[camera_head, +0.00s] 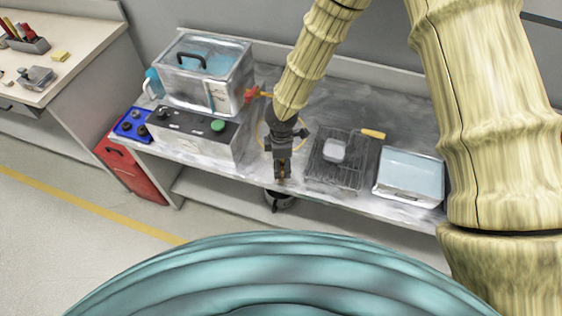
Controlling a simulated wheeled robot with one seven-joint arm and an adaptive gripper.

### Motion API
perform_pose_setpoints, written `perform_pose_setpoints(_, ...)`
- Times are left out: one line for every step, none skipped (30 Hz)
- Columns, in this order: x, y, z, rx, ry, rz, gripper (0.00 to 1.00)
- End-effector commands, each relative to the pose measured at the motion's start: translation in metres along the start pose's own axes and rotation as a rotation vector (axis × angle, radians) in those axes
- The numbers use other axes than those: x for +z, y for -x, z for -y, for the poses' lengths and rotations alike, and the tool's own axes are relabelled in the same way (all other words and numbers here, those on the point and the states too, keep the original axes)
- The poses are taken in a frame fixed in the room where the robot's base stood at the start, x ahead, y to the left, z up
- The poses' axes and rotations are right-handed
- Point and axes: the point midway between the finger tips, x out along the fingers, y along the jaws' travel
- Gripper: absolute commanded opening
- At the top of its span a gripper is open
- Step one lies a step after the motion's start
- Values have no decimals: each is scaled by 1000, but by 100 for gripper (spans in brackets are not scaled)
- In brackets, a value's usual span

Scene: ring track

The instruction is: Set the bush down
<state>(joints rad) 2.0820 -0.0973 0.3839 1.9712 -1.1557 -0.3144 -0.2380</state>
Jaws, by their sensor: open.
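My gripper (282,178) is above the front part of the grey bench (228,176), left of the wire rack, pointing down with its jaws open. A small brown-orange patch shows between its fingers; I cannot tell whether this is the bush, or whether it touches the bench. No other thing is clearly the bush. A pale block (334,150) sits on the dark wire rack (350,176). A blue tray (128,119) with dark round pieces is at the bench's left end.
A metal tank with a lid (232,62) and a grey control box with a green knob (190,140) stand left. A water-filled basin (408,178) and a yellow-handled tool (373,134) are right. A dark bucket (278,202) is below the bench edge.

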Motion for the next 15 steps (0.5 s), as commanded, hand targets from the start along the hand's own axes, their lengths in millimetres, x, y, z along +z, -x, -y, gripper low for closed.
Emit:
perform_pose_setpoints(0, 0, 0, 0, 0, 0, 64)
perform_pose_setpoints(0, 0, 0, 0, 0, 0, 64)
perform_pose_setpoints(0, 0, 0, 0, 0, 0, 64)
perform_pose_setpoints(0, 1, 0, 0, 0, 0, 64)
perform_pose_setpoints(0, 2, 0, 0, 0, 0, 64)
perform_pose_setpoints(0, 4, 0, 0, 0, 0, 64)
perform_pose_setpoints(0, 5, 0, 1, 0, 0, 64)
perform_pose_setpoints(0, 7, -1, 1, -1, 0, 64)
perform_pose_setpoints(0, 10, -1, 2, -2, -1, 64)
perform_pose_setpoints(0, 13, -1, 2, -2, -1, 64)
perform_pose_setpoints(0, 17, -1, 3, -1, -2, 64)
perform_pose_setpoints(0, 23, -1, 3, -1, -1, 64)
perform_pose_setpoints(0, 27, -1, 2, -2, -1, 64)
perform_pose_setpoints(0, 31, -1, 2, -2, -1, 64)
perform_pose_setpoints(0, 38, -1, 3, -1, -2, 64)
